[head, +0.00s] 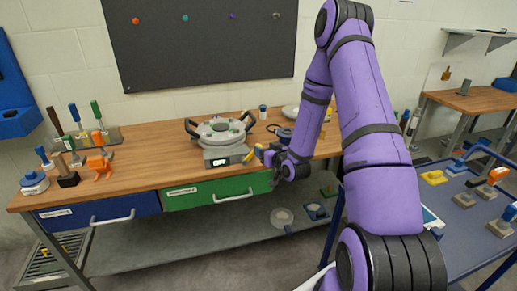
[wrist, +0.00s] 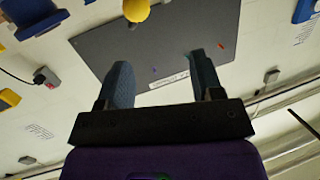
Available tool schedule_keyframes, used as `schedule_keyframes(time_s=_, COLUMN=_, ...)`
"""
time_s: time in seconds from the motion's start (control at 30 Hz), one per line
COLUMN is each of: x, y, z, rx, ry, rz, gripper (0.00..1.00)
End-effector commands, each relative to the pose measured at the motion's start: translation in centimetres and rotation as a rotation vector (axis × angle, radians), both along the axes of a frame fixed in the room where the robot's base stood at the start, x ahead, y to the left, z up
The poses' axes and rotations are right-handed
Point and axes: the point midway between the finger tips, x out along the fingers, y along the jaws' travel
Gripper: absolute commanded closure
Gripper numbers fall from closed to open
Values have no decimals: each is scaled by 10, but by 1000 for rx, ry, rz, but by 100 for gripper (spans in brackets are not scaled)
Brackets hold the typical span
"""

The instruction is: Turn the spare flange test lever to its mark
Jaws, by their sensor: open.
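A round grey flange-like fitting (head: 218,131) with dark side handles sits on a grey box with a small display (head: 226,157) on the wooden bench. A yellow part (head: 250,154), perhaps the test lever, shows at the box's right side, close to my gripper (head: 262,153). In the wrist view a yellow knob (wrist: 136,10) shows at the top, beyond the left finger. My gripper's fingers (wrist: 163,80) are spread, with nothing between them. I cannot make out the mark or whether the gripper touches the lever.
The wooden bench (head: 150,150) carries tools at left and small items at right. A dark board (head: 200,45) hangs on the wall behind. Blue (head: 100,212) and green (head: 215,193) drawers are under the bench top. A blue cart (head: 465,215) with several parts stands right.

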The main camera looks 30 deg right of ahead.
Motion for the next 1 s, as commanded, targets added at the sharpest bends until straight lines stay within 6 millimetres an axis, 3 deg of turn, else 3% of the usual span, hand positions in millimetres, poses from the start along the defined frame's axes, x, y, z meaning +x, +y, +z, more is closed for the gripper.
schedule_keyframes(time_s=0.03, x=-4, y=-3, z=-14, rx=23, ry=-24, rz=-13, gripper=40)
schedule_keyframes(time_s=0.2, x=-15, y=-11, z=-37, rx=66, ry=-107, rz=-46, gripper=40)
schedule_keyframes(time_s=0.47, x=-16, y=-14, z=-46, rx=87, ry=-152, rz=-63, gripper=40)
schedule_keyframes(time_s=1.0, x=68, y=-21, z=-45, rx=86, ry=-152, rz=-63, gripper=40)
